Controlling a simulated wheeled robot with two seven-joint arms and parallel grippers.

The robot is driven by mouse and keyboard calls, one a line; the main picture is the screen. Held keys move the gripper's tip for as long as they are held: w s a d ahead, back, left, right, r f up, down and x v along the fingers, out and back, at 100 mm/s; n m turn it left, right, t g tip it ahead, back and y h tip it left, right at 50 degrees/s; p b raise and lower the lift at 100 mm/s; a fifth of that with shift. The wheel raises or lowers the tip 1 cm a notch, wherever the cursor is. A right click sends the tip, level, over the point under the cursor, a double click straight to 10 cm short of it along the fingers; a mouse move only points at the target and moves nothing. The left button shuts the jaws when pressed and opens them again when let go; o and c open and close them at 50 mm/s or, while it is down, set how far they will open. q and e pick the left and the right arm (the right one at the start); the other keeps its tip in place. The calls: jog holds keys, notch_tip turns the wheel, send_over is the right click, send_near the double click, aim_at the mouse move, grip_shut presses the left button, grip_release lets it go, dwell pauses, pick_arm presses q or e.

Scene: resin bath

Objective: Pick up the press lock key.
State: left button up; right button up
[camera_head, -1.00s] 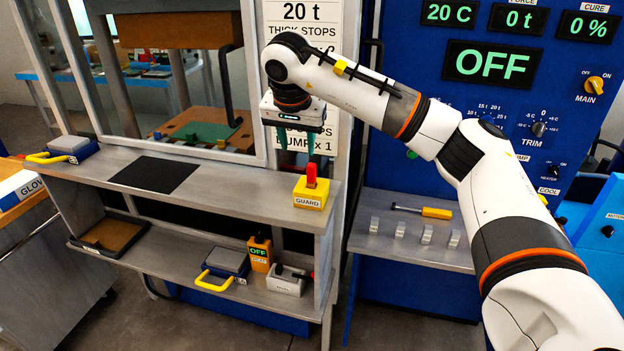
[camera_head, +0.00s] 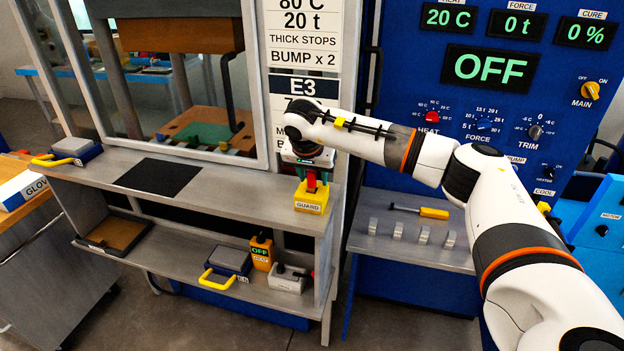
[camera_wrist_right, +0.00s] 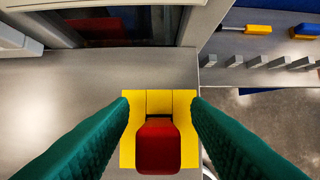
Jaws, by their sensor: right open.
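The press lock key appears to be the red-handled piece (camera_head: 311,184) standing upright in a yellow block labelled GUARD (camera_head: 310,201), at the right end of the grey shelf top. In the right wrist view the red piece (camera_wrist_right: 158,148) sits in the middle of the yellow block (camera_wrist_right: 132,152). My right gripper (camera_head: 311,180) is over the block, pointing down. Its green fingers (camera_wrist_right: 160,108) are open, one on each side of the red piece, with gaps between. My left gripper is in neither view.
A black mat (camera_head: 158,177) and a yellow-handled block (camera_head: 72,147) lie on the shelf top (camera_head: 235,190). The lower shelf holds a brown tray (camera_head: 117,235) and an orange box (camera_head: 262,252). A side shelf at right holds a yellow-handled tool (camera_head: 433,212) and several small grey blocks.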

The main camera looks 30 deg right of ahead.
jog(key=shift+f, duration=0.15)
jog(key=shift+c, duration=0.4)
grip_shut()
